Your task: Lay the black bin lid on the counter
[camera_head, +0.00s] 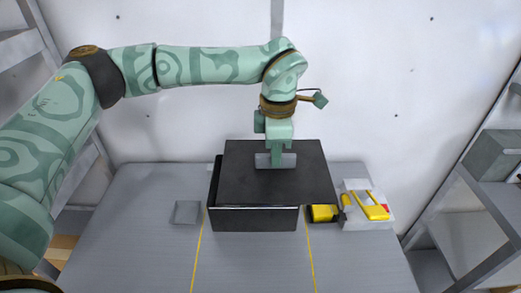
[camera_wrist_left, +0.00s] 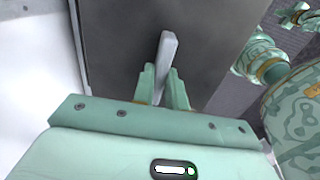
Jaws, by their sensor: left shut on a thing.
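The black bin lid (camera_head: 305,185) is a flat dark panel with a light grey bar handle. It sits over the black bin (camera_head: 255,219) on the counter (camera_head: 130,240), turned and shifted a little to the right of the bin. I cannot tell whether it touches the rim. My left gripper (camera_head: 276,161) comes down from above and is shut on the lid's handle. In the left wrist view the handle (camera_wrist_left: 168,50) stands between the two fingers, with the dark lid face behind it. My right gripper is not in view.
A white box with yellow items (camera_head: 367,208) and a small black and yellow thing (camera_head: 323,213) stand right of the bin. A grey square (camera_head: 187,212) lies to the left. The counter's left and front are mostly clear.

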